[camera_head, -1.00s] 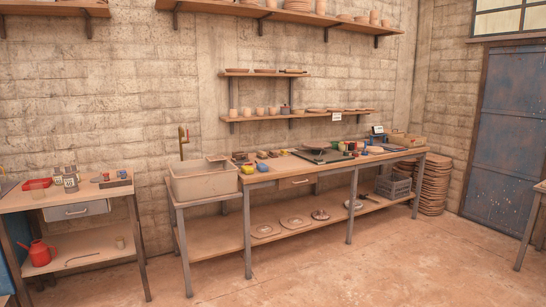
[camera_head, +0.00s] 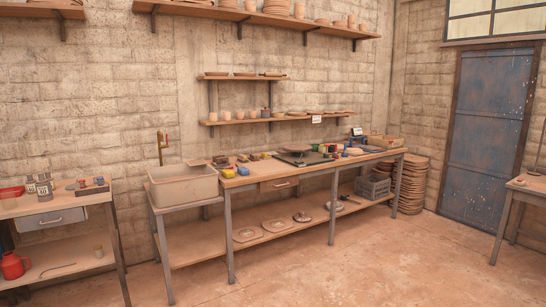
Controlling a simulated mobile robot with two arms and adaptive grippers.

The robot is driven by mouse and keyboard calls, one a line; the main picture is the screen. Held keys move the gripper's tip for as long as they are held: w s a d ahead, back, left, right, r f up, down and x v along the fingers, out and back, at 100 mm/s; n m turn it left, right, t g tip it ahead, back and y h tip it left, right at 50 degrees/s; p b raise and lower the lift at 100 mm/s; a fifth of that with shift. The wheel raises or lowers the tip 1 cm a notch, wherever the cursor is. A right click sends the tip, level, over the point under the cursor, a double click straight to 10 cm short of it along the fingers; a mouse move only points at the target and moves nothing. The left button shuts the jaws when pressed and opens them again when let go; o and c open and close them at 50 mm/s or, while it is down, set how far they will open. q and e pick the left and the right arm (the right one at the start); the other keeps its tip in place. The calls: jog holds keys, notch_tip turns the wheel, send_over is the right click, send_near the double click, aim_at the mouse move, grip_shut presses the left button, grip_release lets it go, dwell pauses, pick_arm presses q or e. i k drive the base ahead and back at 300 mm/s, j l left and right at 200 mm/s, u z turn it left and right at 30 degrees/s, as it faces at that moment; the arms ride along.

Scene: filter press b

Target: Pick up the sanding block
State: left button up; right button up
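I cannot make out which thing is the sanding block. Several small items stand on the long wooden workbench (camera_head: 285,183) across the room, among them a yellow block (camera_head: 254,157), a blue item (camera_head: 243,171) and dark pieces, all too small to identify. A small bench (camera_head: 60,200) at the left also holds small items, including a red-topped block in a dark holder (camera_head: 91,188). Neither of my grippers is in view.
A beige basin (camera_head: 183,186) stands left of the workbench. A grey crate (camera_head: 373,187) and stacked round slabs (camera_head: 411,185) are at its right end. A blue door (camera_head: 490,130) and another table (camera_head: 520,190) are at the right. The floor (camera_head: 370,265) in front is clear.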

aim_at(254, 158)
jog(key=i+z, duration=0.2)
jog(key=i, duration=3.05)
jog(key=i+l+u, duration=0.1)
jog(key=i, duration=0.65)
jog(key=i+l+u, duration=0.1)
jog(key=i, duration=0.6)
jog(key=i+l, duration=0.15)
jog(key=i, duration=0.55)
